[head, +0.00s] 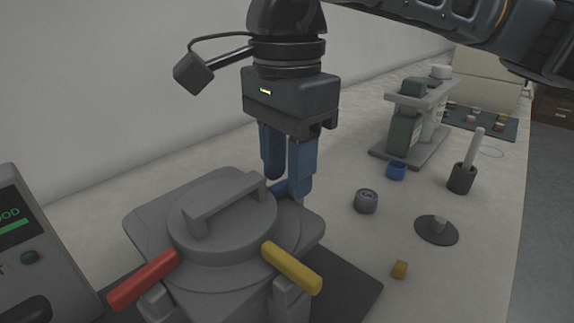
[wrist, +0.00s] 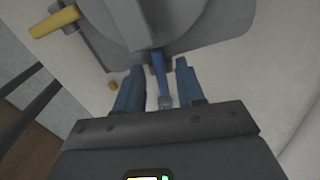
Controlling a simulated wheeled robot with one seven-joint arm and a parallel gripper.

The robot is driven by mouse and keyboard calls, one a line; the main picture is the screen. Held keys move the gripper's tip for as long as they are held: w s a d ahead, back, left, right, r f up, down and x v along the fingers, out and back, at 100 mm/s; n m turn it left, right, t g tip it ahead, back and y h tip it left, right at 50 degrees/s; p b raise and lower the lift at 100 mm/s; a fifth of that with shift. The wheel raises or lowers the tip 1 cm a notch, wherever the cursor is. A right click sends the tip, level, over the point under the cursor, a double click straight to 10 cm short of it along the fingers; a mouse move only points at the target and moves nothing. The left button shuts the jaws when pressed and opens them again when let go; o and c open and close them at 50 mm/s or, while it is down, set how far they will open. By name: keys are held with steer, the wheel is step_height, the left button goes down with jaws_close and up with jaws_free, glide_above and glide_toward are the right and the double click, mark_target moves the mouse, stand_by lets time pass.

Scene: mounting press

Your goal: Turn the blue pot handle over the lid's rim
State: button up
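The grey press pot has a round lid (head: 225,222) with a raised bar across its top; the lid also shows in the wrist view (wrist: 180,15). The blue handle (wrist: 161,76) sticks out from the pot's edge, partly hidden by my fingers in the head view. A red handle (head: 143,280) and a yellow handle (head: 291,268) stick out at the front. My gripper (head: 284,190) points down at the pot's far right edge. Its blue fingers are apart, one on each side of the blue handle, with gaps visible in the wrist view (wrist: 160,66).
A control box (head: 25,250) stands at the left.

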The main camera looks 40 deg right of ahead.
step_height(320, 180, up, 7)
steer(key=shift+r+p, duration=0.2)
steer(key=shift+p, duration=0.1)
stand_by(0.5)
